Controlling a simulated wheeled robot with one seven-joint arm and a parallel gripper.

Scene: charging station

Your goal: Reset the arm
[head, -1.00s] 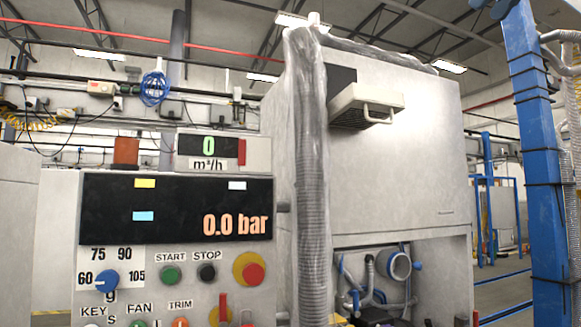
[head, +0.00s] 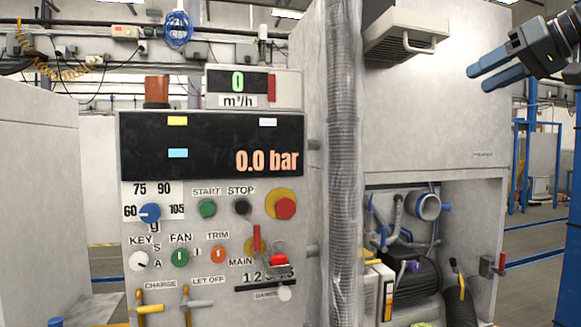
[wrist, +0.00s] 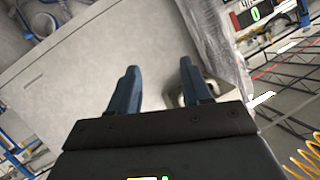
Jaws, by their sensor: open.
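My gripper (head: 487,77) is at the upper right of the head view, its blue fingers apart and pointing left. Nothing is between them. In the wrist view my gripper (wrist: 158,82) shows two open, empty fingers in front of the grey cabinet face. The grey cabinet (head: 440,125) stands behind it in the head view. Part of my arm is cut off by the right edge of the head view.
A control panel with a dark display (head: 210,145) reading 0.0 bar, a blue dial (head: 150,212) and several buttons stands at left. A ribbed hose (head: 343,150) runs down beside the cabinet. A handled box (head: 405,37) juts from the cabinet. Blue posts stand at right.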

